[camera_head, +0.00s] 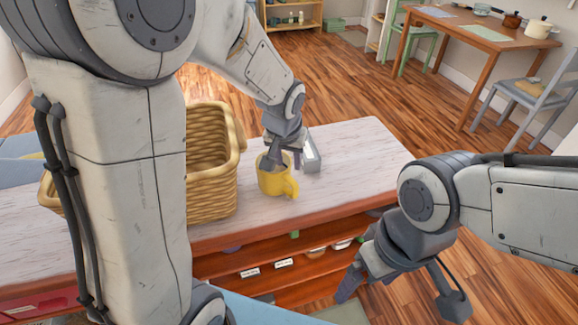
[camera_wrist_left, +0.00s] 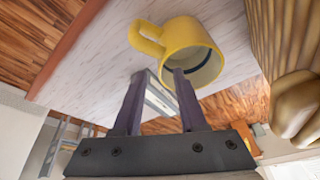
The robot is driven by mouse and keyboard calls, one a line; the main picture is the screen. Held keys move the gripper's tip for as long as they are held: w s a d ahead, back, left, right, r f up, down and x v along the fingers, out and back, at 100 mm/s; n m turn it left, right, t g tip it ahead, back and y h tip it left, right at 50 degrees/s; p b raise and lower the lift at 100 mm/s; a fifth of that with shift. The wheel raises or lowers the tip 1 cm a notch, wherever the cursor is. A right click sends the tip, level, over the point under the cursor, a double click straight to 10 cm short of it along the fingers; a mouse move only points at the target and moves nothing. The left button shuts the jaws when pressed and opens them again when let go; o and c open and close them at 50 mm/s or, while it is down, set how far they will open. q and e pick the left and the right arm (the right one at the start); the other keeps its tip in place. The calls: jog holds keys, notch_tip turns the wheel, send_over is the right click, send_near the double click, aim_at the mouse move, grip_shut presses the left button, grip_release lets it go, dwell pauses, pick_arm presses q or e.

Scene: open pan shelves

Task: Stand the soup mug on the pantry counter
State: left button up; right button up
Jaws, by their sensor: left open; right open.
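The yellow soup mug (camera_head: 270,182) stands upright on the white-topped counter (camera_head: 345,160), its handle toward the front right. My left gripper (camera_head: 279,160) is open just above the mug's rim. In the left wrist view, the mug (camera_wrist_left: 188,45) shows its opening, and one finger of the gripper (camera_wrist_left: 158,82) overlaps the near rim while the other lies outside. I cannot tell whether the fingers touch the mug. My right gripper (camera_head: 403,292) is open and empty, in front of the counter on the right.
Labelled shelves (camera_head: 290,262) are below the countertop. The counter's right end is clear. A table (camera_head: 470,35) and chairs stand at the back right.

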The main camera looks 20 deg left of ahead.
pick_arm(q)
jog(key=v, duration=0.4)
jog(key=shift+s+r+p, duration=0.15)
jog(key=shift+r+p, duration=0.15)
jog(key=shift+r, duration=0.05)
jog(key=s+d+m+g, duration=0.2)
jog(key=s+d, duration=0.3)
jog(key=s, duration=0.6)
jog(key=s+d+f+m+g+h, duration=0.1)
jog(key=s+d+m, duration=0.4)
jog(key=s, duration=0.7)
jog(key=shift+s+d+m+g, duration=0.2)
jog(key=shift+d+m+g, duration=0.1)
jog(key=shift+g, duration=0.1)
notch_tip(320, 180, up, 13)
jog(key=p, duration=1.2)
jog(key=shift+f+p, duration=0.25)
jog(key=shift+p, duration=0.15)
